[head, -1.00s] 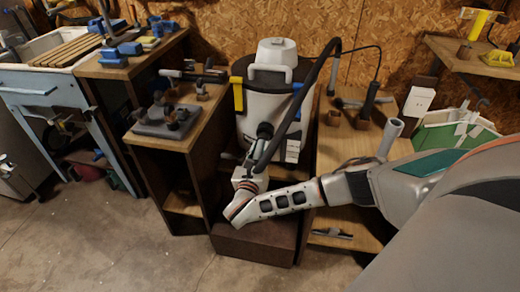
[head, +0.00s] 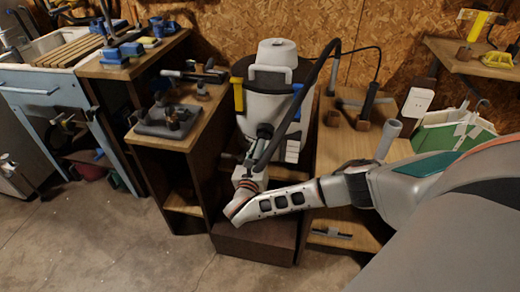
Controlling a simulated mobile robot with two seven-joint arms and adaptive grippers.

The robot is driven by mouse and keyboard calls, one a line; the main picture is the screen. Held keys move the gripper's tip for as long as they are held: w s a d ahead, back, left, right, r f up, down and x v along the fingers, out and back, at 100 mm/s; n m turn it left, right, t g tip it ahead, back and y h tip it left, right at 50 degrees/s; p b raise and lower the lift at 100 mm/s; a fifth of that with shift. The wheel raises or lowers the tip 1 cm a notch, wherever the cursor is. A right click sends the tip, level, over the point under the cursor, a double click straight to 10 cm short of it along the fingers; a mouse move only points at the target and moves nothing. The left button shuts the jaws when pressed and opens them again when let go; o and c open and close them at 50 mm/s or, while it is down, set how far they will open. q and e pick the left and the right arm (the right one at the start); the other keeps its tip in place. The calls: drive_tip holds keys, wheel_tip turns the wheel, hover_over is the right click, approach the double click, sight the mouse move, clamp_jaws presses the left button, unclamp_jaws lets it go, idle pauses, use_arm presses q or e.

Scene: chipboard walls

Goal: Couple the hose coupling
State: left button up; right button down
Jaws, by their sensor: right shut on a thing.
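A white and grey vacuum canister (head: 262,97) stands upright between two wooden benches. A black hose (head: 307,100) arches from the upper right and drops across the canister's front to my right gripper. My right gripper (head: 264,133) is in front of the canister, with its arm coming in from the right and bending upward at the wrist. It is shut on the hose's end. The coupling itself is small and dark and mostly hidden by the gripper and hose. I cannot tell whether it touches the canister's port. My left gripper is out of view.
A brown box (head: 255,243) lies on the floor below my wrist. The left bench (head: 193,133) carries a dark fixture and tools. The right bench (head: 335,158) holds a dark-handled tool (head: 369,100) and small brown blocks. Open concrete floor is at the lower left.

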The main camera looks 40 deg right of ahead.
sight(256, 163)
drive_tip(key=shift+x, duration=1.25)
drive_tip(key=c, duration=1.7)
unclamp_jaws()
drive_tip(key=shift+s+a, duration=0.15)
drive_tip(key=shift+a, duration=0.05)
drive_tip(key=v, duration=1.1)
drive_tip(key=shift+s+a, duration=0.15)
drive_tip(key=shift+a, duration=0.1)
